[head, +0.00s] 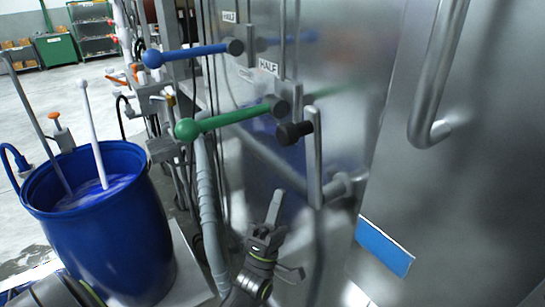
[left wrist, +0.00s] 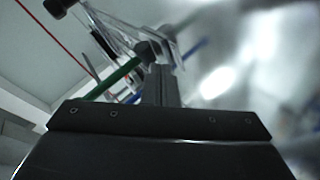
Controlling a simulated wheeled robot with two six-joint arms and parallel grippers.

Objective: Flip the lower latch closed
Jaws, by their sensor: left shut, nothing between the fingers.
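A pale metal latch handle (head: 314,160) stands upright near the edge of the steel door, with a round pivot (head: 345,186) beside its lower end. I take it for the lower latch. A black knob (head: 294,132) sits just left of its upper part. My left gripper (head: 277,203) is below and left of the latch handle, fingers shut and pointing up, with nothing held. A visible gap lies between them in the head view. The shut fingers also show in the left wrist view (left wrist: 161,85). The latch handle cannot be clearly made out there. My right gripper is not in view.
A green lever (head: 232,119) and a blue lever (head: 192,54) stick out left above my gripper. The green lever also shows in the left wrist view (left wrist: 112,80). A blue barrel (head: 100,230) stands at left. A large door handle (head: 431,85) is at upper right.

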